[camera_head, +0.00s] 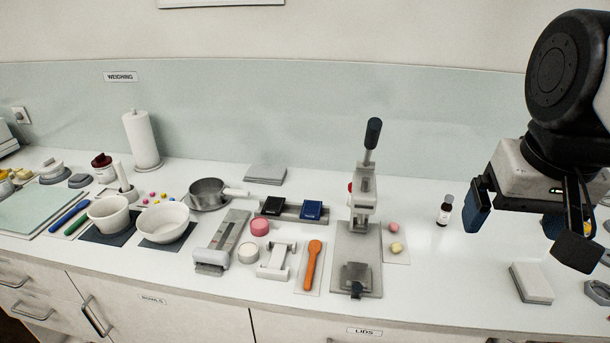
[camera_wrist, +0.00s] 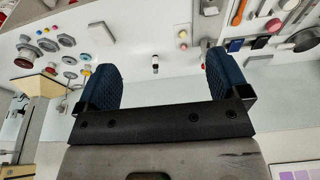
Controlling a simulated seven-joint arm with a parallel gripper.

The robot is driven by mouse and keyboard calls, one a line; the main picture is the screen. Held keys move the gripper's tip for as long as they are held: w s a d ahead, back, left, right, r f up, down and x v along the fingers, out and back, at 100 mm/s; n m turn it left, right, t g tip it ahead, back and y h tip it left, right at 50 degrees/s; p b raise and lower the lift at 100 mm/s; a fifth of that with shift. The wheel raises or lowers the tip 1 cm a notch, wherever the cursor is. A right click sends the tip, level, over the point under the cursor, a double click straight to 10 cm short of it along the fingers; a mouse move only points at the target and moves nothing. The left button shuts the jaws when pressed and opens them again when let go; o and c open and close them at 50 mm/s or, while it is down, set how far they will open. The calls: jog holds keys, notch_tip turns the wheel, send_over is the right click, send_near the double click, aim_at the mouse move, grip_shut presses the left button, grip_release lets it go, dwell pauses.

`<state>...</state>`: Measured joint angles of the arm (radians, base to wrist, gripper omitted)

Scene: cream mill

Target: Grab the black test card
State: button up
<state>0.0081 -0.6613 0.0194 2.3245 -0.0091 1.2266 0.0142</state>
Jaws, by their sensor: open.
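The black test card (camera_head: 272,206) sits at the left end of a grey holder (camera_head: 291,213) in the middle of the counter. A blue card (camera_head: 311,210) sits beside it on the right, in the same holder. In the wrist view the black card (camera_wrist: 260,42) shows small at the upper right, with the blue card (camera_wrist: 235,44) to its left. My gripper (camera_head: 527,228) hangs over the right part of the counter, far to the right of the holder. In the wrist view its two blue-padded fingers (camera_wrist: 161,76) are wide apart with nothing between them.
A lever press (camera_head: 362,205) stands tall between my gripper and the cards. A small dark bottle (camera_head: 444,210) and a white block (camera_head: 531,283) are near my gripper.

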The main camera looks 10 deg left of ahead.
jog(key=shift+g, duration=0.7)
jog(key=w+a+r, duration=0.3)
jog(key=w+a, duration=0.2)
jog(key=w, duration=0.3)
jog(key=w+a+r, duration=0.3)
jog(key=w+a, duration=0.2)
jog(key=w, duration=0.4)
jog(key=w+a+r, duration=0.3)
jog(key=w+a, duration=0.1)
jog(key=w, duration=0.4)
jog(key=shift+w+a, duration=0.3)
jog(key=shift+a, duration=0.1)
jog(key=w+a+f, duration=0.2)
jog(key=w+a, duration=0.9)
jog(key=a, duration=0.1)
jog(key=g, duration=0.1)
send_over(273, 204)
notch_tip(273, 204, down, 5)
notch_tip(273, 204, down, 29)
jog(key=shift+r, duration=0.1)
jog(key=shift+f, duration=1.35)
